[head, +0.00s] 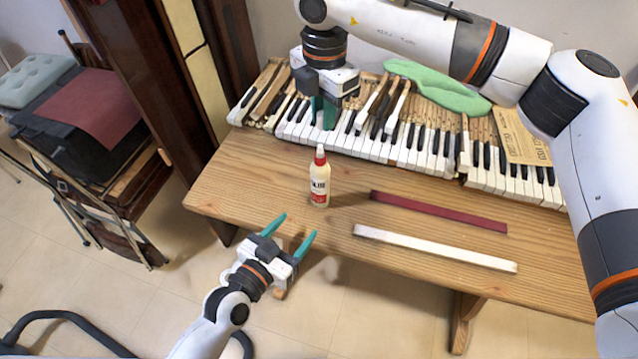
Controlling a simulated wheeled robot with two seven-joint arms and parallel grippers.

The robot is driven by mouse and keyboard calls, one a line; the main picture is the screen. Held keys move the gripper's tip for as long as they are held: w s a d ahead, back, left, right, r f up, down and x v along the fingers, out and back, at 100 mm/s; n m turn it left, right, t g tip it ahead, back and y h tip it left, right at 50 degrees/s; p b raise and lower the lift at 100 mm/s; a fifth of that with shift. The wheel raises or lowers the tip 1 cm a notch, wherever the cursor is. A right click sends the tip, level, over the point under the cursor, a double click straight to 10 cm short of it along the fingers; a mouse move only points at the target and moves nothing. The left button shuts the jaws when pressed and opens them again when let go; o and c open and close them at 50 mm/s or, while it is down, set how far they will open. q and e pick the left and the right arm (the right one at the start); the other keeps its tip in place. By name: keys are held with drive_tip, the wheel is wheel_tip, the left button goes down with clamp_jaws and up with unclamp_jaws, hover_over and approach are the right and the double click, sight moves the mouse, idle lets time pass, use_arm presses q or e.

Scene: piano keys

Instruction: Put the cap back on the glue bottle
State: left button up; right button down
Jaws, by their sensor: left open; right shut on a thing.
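The glue bottle (320,185) stands upright on the wooden bench, pale with a red and white label. It has a red top with a narrow pale tip. My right gripper (323,122) points down above and behind the bottle, over the keys. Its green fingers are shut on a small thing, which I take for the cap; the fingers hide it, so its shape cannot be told. My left gripper (290,226) is open and empty, off the front edge of the bench, below and left of the bottle.
The wooden bench (240,190) carries a dark red strip (438,212) and a white strip (435,248) right of the bottle. Piano keys (400,150) line its back, with a green cloth (437,88) and a paper (522,137). The bench left of the bottle is clear.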

sight(316, 187)
drive_tip(key=shift+a+r+m, duration=0.2)
drive_tip(key=shift+r+m, duration=0.05)
drive_tip(key=shift+m, duration=0.25)
use_arm(q)
drive_tip(key=shift+w+a+r+n+t, duration=0.15)
drive_tip(key=shift+w+r+t, duration=0.1)
drive_tip(key=shift+r+t, duration=0.25)
drive_tip(key=shift+w+r+n+t, duration=0.15)
drive_tip(key=shift+w+r+t, duration=0.1)
drive_tip(key=shift+r+t, duration=0.25)
drive_tip(key=shift+w, duration=0.1)
drive_tip(key=x, duration=1.2)
drive_tip(key=shift+f, duration=0.1)
clamp_jaws()
use_arm(e)
drive_tip(key=shift+a+f, duration=0.1)
drive_tip(key=shift+f, duration=2.4)
